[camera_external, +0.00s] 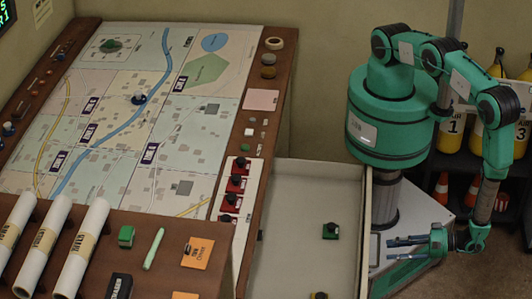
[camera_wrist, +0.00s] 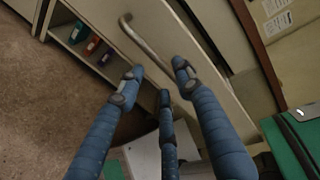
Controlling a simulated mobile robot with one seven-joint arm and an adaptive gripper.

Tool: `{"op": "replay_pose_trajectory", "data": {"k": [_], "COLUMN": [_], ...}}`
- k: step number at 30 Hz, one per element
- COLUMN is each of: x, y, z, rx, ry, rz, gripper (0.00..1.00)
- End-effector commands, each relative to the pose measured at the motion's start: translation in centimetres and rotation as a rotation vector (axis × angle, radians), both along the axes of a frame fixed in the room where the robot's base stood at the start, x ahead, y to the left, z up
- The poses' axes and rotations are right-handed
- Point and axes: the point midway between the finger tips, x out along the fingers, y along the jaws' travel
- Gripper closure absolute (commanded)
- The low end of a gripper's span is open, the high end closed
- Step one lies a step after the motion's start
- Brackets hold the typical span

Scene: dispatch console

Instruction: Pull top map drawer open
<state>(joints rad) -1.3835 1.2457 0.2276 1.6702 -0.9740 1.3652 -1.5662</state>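The map drawer (camera_external: 300,205) stands pulled out from the right side of the console, its pale tray showing. A green block with a black knob (camera_external: 330,231) lies inside. In the wrist view, the cream drawer front (camera_wrist: 165,22) carries a curved metal handle (camera_wrist: 143,45). My gripper (camera_external: 392,249) is just right of the drawer front, its fingers pointing left toward it. In the wrist view my gripper (camera_wrist: 157,82) has its blue fingers spread, with the handle's lower end beyond the tips. I cannot tell whether a finger touches the handle. The handle is hidden in the external view.
The console top holds a large map (camera_external: 110,130) and rolled papers (camera_external: 80,250). An open shelf with coloured items (camera_wrist: 80,35) lies beside the drawer front. Yellow bottles (camera_external: 452,130) and orange cones (camera_external: 442,183) stand on a rack behind my arm.

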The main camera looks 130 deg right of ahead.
Motion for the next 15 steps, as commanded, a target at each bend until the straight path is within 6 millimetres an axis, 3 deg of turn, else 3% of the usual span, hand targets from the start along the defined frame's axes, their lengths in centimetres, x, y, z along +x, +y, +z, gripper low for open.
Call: {"op": "replay_pose_trajectory", "data": {"k": [3,15], "x": [-1.4,-1.2], "y": [1.5,1.2], "z": [0.4,5.2], "rx": [0.002,0.001], "ry": [0.001,0.000], "rz": [0.003,0.000], "gripper": [0.65,0.65]}}
